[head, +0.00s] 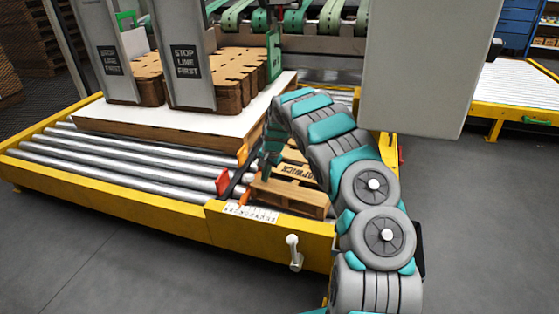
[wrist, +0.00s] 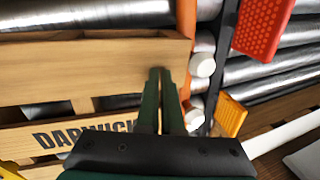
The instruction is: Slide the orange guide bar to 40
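The orange guide bar shows as a thin upright orange strip (wrist: 186,45) beside the wooden pallet in the wrist view. In the head view an orange part (head: 248,193) shows by the pallet's left end, near a white number scale (head: 250,213) on the yellow frame. The scale's numbers are too small to read. My gripper (wrist: 161,72) has its two dark green fingers close together with nothing seen between them, over the pallet's edge just left of the strip. Contact cannot be told. In the head view my gripper (head: 267,172) is above the pallet, partly hidden by my arm.
A wooden pallet (head: 290,197) with dark lettering lies beside the rollers (head: 110,155). A red block (head: 223,182) stands left of it, and an orange-yellow block (wrist: 230,115) shows in the wrist view. A white board (head: 110,118) carries cardboard stacks. A white-knobbed lever (head: 293,250) is in front.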

